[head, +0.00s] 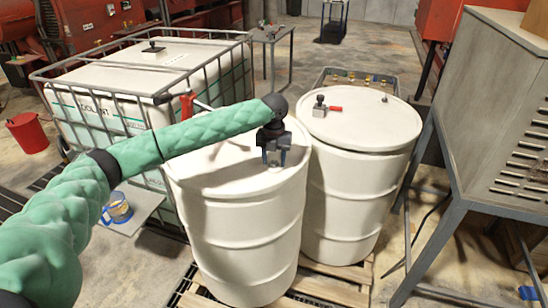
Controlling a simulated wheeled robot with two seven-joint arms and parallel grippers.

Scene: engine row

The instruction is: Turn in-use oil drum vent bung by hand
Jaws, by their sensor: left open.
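Two white drums stand side by side on a wooden pallet. The left drum (235,215) has a red-handled fitting (188,104) at the back of its lid. The right drum (355,185) has a dark fitting with a red lever (328,106) and a small bung (384,99) on its lid. My left arm reaches across the left drum. My left gripper (274,160) points down over the right part of that drum's lid, open, with its fingers apart. A small part of the lid between the fingertips is hard to make out. My right gripper is out of view.
A caged white coolant tank (150,75) stands behind and left of the drums. A grey metal cabinet (490,110) on a frame stands close on the right. A red bucket (28,133) is farther left.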

